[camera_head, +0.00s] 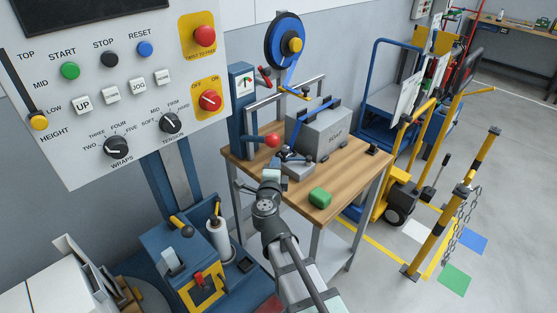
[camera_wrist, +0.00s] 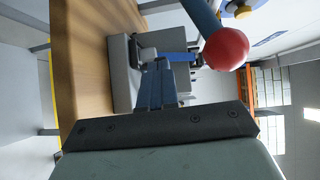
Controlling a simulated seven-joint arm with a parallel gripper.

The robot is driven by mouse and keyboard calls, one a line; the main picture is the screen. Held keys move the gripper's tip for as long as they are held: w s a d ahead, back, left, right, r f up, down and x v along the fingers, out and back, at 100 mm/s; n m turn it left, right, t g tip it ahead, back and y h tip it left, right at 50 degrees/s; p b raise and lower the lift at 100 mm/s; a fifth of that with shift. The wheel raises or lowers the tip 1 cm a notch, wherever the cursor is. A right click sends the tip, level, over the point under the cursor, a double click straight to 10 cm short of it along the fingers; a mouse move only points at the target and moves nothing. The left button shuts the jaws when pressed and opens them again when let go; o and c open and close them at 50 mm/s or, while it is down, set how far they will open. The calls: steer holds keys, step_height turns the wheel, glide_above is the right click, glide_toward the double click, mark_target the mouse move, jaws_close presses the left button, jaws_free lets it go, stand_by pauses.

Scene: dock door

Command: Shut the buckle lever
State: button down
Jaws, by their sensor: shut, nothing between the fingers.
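The buckle (camera_head: 299,170) is a small grey block on the wooden bench, in front of the grey SOAP case. A blue bar lies over it; I cannot tell clearly whether this is its lever. My gripper (camera_head: 284,154) is shut and empty at the buckle's left edge, above the bench. In the wrist view, my shut blue-grey fingers (camera_wrist: 156,84) point toward a grey block (camera_wrist: 122,72) and a blue piece beyond. I cannot tell whether they touch. My gripper's body hides part of the buckle in the wrist view.
A red ball knob (camera_head: 272,141) on a bar stands close to my gripper; it also shows in the wrist view (camera_wrist: 227,48). The SOAP case (camera_head: 320,131) stands behind. The bench's right side is mostly clear.

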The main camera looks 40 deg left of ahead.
steer(key=s+a+v, duration=0.1)
steer(key=v, duration=0.9)
steer(key=shift+s+a, duration=0.15)
steer(key=shift+a, duration=0.1)
